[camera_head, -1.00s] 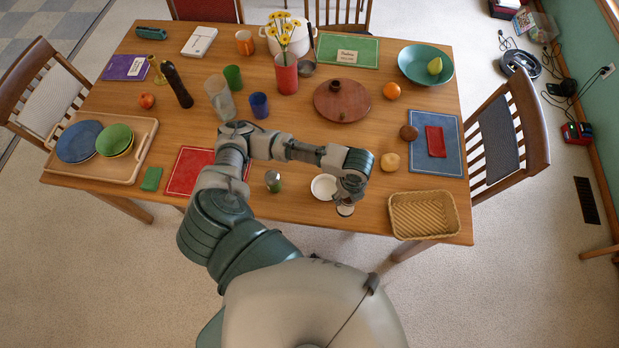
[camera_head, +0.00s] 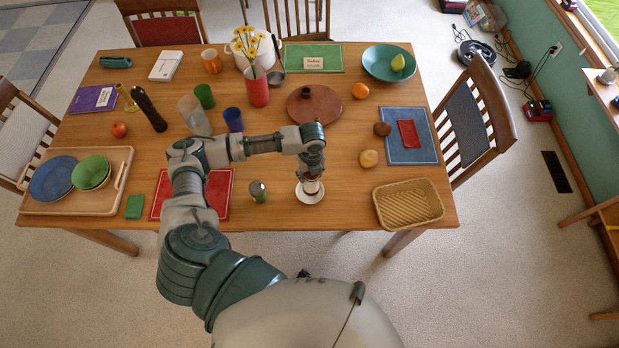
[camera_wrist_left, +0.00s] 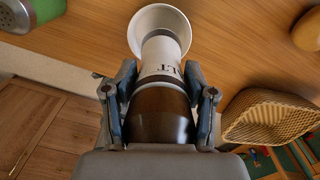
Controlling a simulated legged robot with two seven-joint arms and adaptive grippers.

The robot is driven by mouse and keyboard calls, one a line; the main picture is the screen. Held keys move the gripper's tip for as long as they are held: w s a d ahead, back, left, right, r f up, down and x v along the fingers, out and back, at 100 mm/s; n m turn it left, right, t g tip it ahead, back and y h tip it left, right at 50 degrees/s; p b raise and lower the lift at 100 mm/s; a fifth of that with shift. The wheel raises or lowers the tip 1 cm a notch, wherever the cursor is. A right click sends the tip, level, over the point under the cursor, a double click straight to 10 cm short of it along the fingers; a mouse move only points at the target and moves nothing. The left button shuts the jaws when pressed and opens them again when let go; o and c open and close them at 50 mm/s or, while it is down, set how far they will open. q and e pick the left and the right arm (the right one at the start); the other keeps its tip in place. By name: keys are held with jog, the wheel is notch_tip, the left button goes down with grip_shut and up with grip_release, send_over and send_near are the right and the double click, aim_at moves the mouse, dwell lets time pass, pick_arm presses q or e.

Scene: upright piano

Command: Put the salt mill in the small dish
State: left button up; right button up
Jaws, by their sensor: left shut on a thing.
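My left gripper (camera_head: 312,178) is shut on the salt mill (camera_head: 312,187). In the left wrist view the mill (camera_wrist_left: 160,107) has a dark brown upper part between my fingers (camera_wrist_left: 160,100) and a white lower part with dark lettering. The small dish (camera_head: 309,199) is white and round, on the table near its front edge. The mill's lower end is over the dish, whose rim (camera_wrist_left: 141,22) shows around it in the wrist view. I cannot tell whether the mill touches the dish floor. My right gripper is not in view.
A wicker basket (camera_head: 408,205) stands to the right of the dish. A pale bun-like item (camera_head: 368,158) lies between them, farther back. A green-and-metal shaker (camera_head: 258,191) stands to the left, beside the red placemat (camera_head: 218,204).

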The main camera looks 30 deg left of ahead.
pick_arm(q)
jog(key=shift+w+a+f, duration=0.1)
jog(key=shift+a+f, duration=0.05)
jog(key=shift+f, duration=0.05)
jog(key=f, duration=0.3)
jog(key=shift+a+f, duration=0.1)
jog(key=shift+a, duration=0.25)
jog(key=o, duration=1.3)
jog(key=shift+c, duration=0.2)
jog(key=shift+o, duration=0.7)
jog(key=shift+d, duration=0.25)
jog(key=shift+r, duration=0.25)
notch_tip(320, 180, up, 12)
jog(key=shift+f, duration=0.2)
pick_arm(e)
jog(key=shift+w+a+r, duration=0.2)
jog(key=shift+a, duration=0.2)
pick_arm(q)
jog(key=shift+f, duration=0.1)
